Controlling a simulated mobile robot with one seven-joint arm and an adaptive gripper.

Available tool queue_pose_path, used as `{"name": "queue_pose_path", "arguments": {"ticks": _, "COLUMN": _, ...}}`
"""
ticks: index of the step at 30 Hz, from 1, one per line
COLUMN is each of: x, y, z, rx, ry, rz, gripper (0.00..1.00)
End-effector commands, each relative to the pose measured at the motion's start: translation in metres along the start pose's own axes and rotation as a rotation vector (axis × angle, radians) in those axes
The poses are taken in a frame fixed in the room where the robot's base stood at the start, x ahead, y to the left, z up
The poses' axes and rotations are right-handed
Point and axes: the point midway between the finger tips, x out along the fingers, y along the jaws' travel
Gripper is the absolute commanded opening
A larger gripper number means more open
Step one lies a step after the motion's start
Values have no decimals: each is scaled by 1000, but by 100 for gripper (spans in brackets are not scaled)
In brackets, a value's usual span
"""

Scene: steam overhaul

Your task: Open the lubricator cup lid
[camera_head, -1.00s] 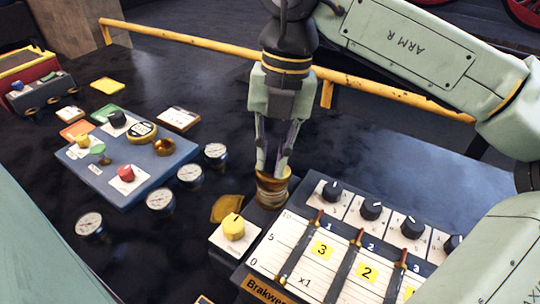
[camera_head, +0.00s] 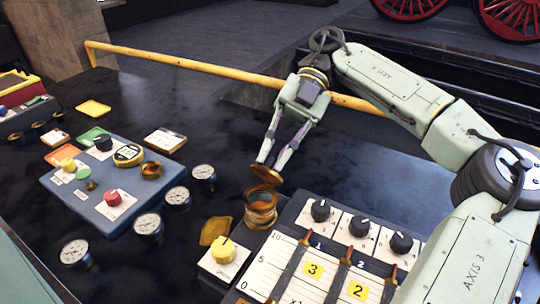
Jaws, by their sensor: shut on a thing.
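The lubricator cup (camera_head: 260,212) is a small brass-coloured round cup at the left corner of the slider panel. Its top is open and shows an orange-brown inside. Its round brass lid (camera_head: 266,174) is above and behind the cup's rim, tilted. My gripper (camera_head: 269,163) comes down from above and behind, with its fingertips shut on the lid. Whether a hinge still joins lid and cup is too small to tell.
The slider panel (camera_head: 250,284) with black knobs stands right of the cup. A yellow knob (camera_head: 223,251) and a flat brass piece (camera_head: 215,230) are close in front. Gauges (camera_head: 177,197) and a blue control box (camera_head: 95,216) lie left. The dark tabletop behind is clear.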

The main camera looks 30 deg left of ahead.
Motion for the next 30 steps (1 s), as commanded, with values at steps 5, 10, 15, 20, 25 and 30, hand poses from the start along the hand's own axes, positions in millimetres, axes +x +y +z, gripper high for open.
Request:
{"name": "queue_pose_path", "arguments": {"ticks": 5, "x": -4, "y": -2, "z": 4, "rx": 9, "ry": 76, "rz": 38, "gripper": 0}}
{"name": "queue_pose_path", "arguments": {"ticks": 10, "x": -6, "y": -3, "z": 6, "rx": 9, "ry": 119, "rz": 63, "gripper": 0}}
{"name": "queue_pose_path", "arguments": {"ticks": 15, "x": -7, "y": -4, "z": 7, "rx": 8, "ry": 140, "rz": 74, "gripper": 0}}
{"name": "queue_pose_path", "arguments": {"ticks": 20, "x": -7, "y": -4, "z": 7, "rx": 8, "ry": 145, "rz": 75, "gripper": 0}}
{"name": "queue_pose_path", "arguments": {"ticks": 25, "x": -7, "y": -4, "z": 7, "rx": 9, "ry": 145, "rz": 75, "gripper": 0}}
{"name": "queue_pose_path", "arguments": {"ticks": 30, "x": -7, "y": -4, "z": 7, "rx": 9, "ry": 145, "rz": 75, "gripper": 21}}
